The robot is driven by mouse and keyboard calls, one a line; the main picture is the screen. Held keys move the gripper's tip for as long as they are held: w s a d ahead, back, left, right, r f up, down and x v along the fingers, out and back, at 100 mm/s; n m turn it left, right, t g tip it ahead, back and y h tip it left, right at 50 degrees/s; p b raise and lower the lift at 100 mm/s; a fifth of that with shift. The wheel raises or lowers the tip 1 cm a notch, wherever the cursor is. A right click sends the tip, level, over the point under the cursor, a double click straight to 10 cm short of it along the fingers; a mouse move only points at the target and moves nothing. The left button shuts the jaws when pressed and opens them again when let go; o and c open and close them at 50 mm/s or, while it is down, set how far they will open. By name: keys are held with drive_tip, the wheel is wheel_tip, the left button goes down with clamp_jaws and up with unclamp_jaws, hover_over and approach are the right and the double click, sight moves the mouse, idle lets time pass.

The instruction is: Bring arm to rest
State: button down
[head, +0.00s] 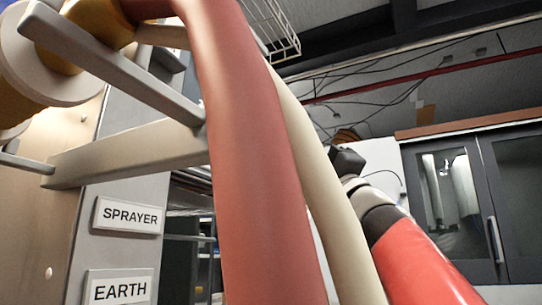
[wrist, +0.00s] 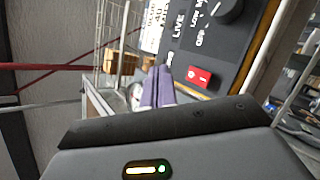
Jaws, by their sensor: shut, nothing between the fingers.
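My gripper (wrist: 158,72) shows in the wrist view as two purple-grey fingers held together, with nothing between them. Its dark housing fills the bottom of that view and carries a small lit green indicator. Behind the fingers is a dark control panel (wrist: 213,45) with a red switch (wrist: 199,76), a black knob (wrist: 229,10) and the word LIVE. I cannot tell how far the fingertips are from it. In the head view my red arm rises from the lower right, partly behind a hose, and the fingers cannot be made out.
In the head view a thick red hose (head: 250,150) and a cream hose (head: 322,165) hang close in front. Left are metal bars and a grey panel with SPRAYER (head: 130,215) and EARTH (head: 118,289) labels. Dark glazed doors (head: 455,200) stand at right. A wire rack (wrist: 115,35) shows in the wrist view.

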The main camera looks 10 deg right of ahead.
idle(0.6)
drive_tip(key=d+f+m+g+h, duration=0.35)
drive_tip(key=f+m+h, duration=0.45)
drive_tip(key=f+m, duration=0.5)
drive_tip(key=d+f+m+g+h, duration=0.3)
drive_tip(key=f+m+h, duration=0.5)
drive_tip(key=f, duration=0.9)
drive_tip(key=s+a+f+m+g+y, duration=0.1)
drive_tip(key=s+a+f+g, duration=0.1)
drive_tip(key=s+f+g, duration=0.2)
drive_tip(key=s+a+f+m+g+y, duration=0.1)
drive_tip(key=s+a+f+g, duration=0.2)
drive_tip(key=s+f, duration=0.6)
drive_tip(key=s+a+f+m+g+y, duration=0.1)
drive_tip(key=s+f+g, duration=0.4)
drive_tip(key=f, duration=1.7)
drive_tip(key=s+a+m, duration=0.1)
drive_tip(key=s, duration=0.1)
drive_tip(key=shift+s+a, duration=0.35)
